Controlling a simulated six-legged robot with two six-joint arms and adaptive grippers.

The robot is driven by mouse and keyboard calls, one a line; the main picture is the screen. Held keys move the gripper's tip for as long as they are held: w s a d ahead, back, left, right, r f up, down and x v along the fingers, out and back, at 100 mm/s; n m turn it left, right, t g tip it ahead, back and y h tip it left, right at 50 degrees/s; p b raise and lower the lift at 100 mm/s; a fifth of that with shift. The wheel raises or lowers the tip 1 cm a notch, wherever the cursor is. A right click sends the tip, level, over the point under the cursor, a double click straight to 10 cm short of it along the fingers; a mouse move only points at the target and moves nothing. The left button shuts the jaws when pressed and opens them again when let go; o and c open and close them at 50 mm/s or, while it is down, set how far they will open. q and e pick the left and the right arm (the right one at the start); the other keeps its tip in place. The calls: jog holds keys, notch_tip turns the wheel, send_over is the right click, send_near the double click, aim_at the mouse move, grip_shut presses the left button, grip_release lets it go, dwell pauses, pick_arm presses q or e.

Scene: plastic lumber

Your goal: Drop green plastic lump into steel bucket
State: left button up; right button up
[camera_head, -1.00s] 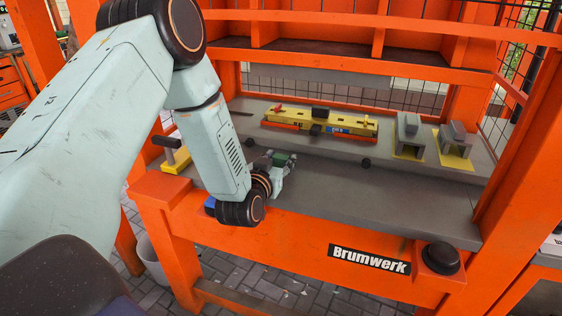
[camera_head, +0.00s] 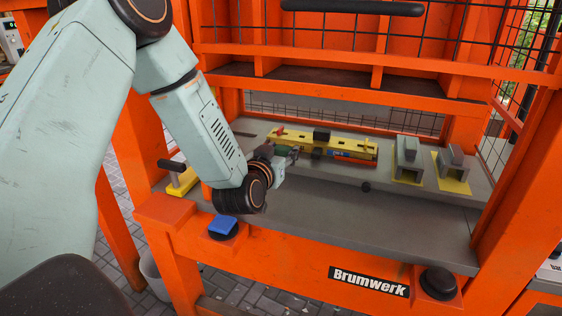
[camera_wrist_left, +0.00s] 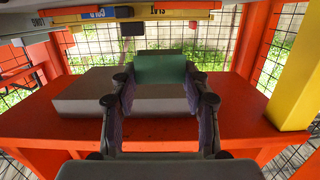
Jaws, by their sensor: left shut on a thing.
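The green plastic lump (camera_wrist_left: 160,68) sits between the fingertips of my left gripper (camera_wrist_left: 161,84) in the left wrist view. My left gripper is shut on it. In the head view my left gripper (camera_head: 286,153) is over the grey bed of the orange press, in front of the yellow bar, and the lump shows there only as a small dark green patch (camera_head: 282,149). A pale grey bucket (camera_head: 153,281) stands on the floor at the lower left, partly hidden behind the orange frame. My right gripper is not in view.
The orange press frame (camera_head: 290,245) surrounds the grey bed (camera_head: 340,205), with a crossbar above. The yellow bar (camera_head: 345,147), two grey blocks on yellow plates (camera_head: 408,160) and a black-handled yellow clamp (camera_head: 182,180) are around the bed. A blue button (camera_head: 222,225) sits on the front rail.

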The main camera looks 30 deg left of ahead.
pick_arm(q)
jog(key=shift+r, duration=0.3)
